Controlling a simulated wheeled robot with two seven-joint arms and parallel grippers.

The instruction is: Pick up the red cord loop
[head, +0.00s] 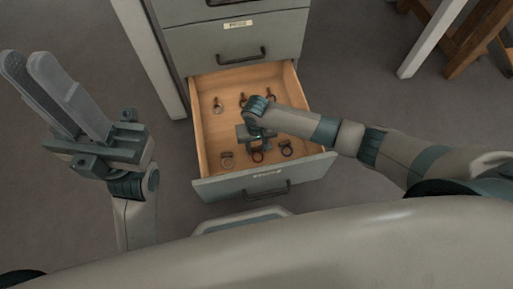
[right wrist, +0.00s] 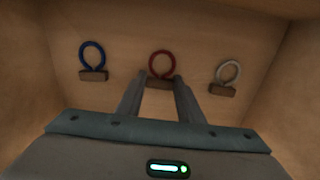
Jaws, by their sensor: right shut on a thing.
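The red cord loop (right wrist: 161,64) stands out from a small brown block (right wrist: 159,83) in the right wrist view. The block sits between the fingertips of my right gripper (right wrist: 152,84), which is shut on it; the ring itself shows beyond the tips. In the head view the red loop (head: 258,156) is partly hidden under my right gripper (head: 258,147), inside the open drawer (head: 205,135). I cannot tell whether it touches the drawer floor. My left gripper (head: 28,66) is raised at the left, away from the drawer, with no object visible in it; its finger gap is unclear.
In the right wrist view a blue loop (right wrist: 92,54) and a white loop (right wrist: 228,71) flank the red one. More loops (head: 218,106) lie toward the drawer's back. The drawer walls and front panel (head: 225,187) surround my right gripper. A wooden stand (head: 465,40) is at the upper right.

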